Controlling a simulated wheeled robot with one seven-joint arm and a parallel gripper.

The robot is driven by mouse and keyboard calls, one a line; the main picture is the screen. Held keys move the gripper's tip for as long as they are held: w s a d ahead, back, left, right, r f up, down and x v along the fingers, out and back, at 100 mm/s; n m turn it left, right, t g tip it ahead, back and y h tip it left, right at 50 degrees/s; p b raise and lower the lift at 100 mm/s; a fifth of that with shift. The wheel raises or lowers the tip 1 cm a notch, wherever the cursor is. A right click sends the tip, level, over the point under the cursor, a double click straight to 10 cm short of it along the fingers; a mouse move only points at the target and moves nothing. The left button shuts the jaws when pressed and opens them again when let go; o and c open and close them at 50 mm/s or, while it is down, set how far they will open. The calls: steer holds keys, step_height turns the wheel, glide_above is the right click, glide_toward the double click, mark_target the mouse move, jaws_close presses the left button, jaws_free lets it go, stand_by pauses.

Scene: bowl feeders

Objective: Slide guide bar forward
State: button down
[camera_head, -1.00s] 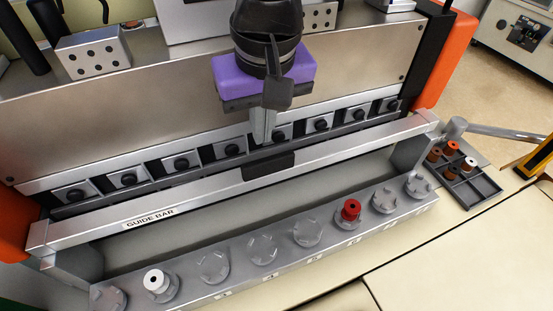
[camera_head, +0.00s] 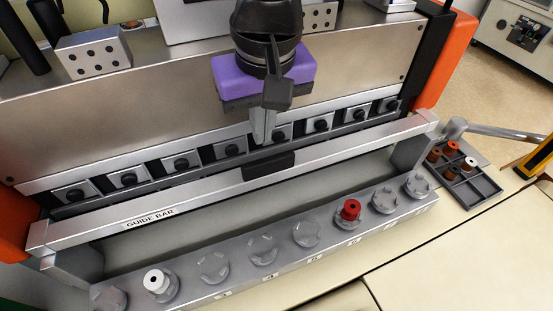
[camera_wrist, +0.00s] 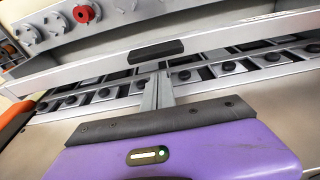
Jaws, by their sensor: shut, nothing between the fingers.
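The guide bar (camera_head: 190,195) is a long silver bar with a "GUIDE BAR" label, running across the machine in front of a row of black knobs. A black block (camera_head: 269,166) sits at its middle, and it also shows in the wrist view (camera_wrist: 156,51). My gripper (camera_head: 263,138) is shut and empty, pointing down just behind the bar at the black block. In the wrist view my closed fingertips (camera_wrist: 159,80) lie close to the block's machine side. I cannot tell whether they touch the bar.
A front rail (camera_head: 235,288) carries several clear knobs, a white cap (camera_head: 155,281) and a red cap (camera_head: 350,209). A dark sorting tray (camera_head: 474,189) with small caps is at right. Orange end panels (camera_head: 441,55) flank the machine. An open trough lies between bar and rail.

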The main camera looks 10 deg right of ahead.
steer(key=shift+f, duration=0.1)
steer(key=shift+f+b, duration=1.5)
steer(key=shift+f, duration=0.95)
steer(key=shift+s+f, duration=0.15)
steer(key=shift+f, duration=0.05)
